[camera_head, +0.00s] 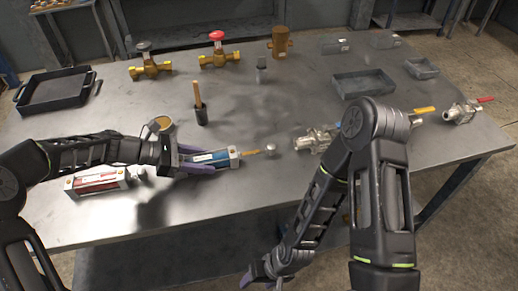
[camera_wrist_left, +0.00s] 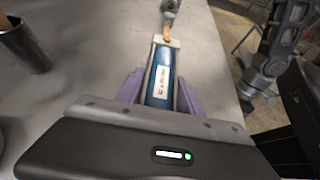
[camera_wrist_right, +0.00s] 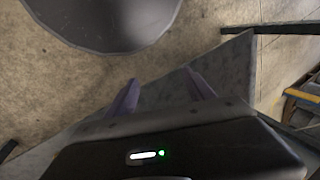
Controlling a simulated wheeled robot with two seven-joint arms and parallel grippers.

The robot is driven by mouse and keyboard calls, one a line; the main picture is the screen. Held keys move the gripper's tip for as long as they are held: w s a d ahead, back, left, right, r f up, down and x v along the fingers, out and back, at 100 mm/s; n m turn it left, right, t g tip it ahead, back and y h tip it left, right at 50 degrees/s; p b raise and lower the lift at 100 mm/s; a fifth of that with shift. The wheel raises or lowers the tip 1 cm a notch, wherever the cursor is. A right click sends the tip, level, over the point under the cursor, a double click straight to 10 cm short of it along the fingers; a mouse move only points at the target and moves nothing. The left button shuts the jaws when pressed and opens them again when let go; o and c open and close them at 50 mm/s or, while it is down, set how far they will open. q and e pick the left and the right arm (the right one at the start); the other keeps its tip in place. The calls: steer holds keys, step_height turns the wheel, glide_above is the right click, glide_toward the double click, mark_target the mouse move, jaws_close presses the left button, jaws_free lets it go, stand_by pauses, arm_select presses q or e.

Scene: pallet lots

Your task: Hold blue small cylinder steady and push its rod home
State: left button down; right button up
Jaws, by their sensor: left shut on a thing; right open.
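The blue small cylinder (camera_head: 212,158) lies on the metal table near its front edge. Its brass-coloured rod (camera_head: 250,152) sticks out to the right, with a grey end piece (camera_head: 271,151) beyond it. My left gripper (camera_head: 205,163) is shut on the cylinder's body. In the left wrist view the blue body (camera_wrist_left: 160,82) lies between the purple fingers, with the rod (camera_wrist_left: 167,32) pointing away. My right gripper (camera_wrist_right: 160,90) is open and empty. In the head view it hangs low in front of the table edge, its fingers mostly hidden.
A red cylinder (camera_head: 97,180) lies left, by my left arm. Silvery valves (camera_head: 315,139) lie right of the rod, partly behind my right arm. A black cup (camera_head: 201,114) with a wooden handle stands behind the blue cylinder. Brass valves (camera_head: 219,56) and trays (camera_head: 363,84) stand farther back.

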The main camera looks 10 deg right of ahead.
steer(key=shift+c, duration=0.3)
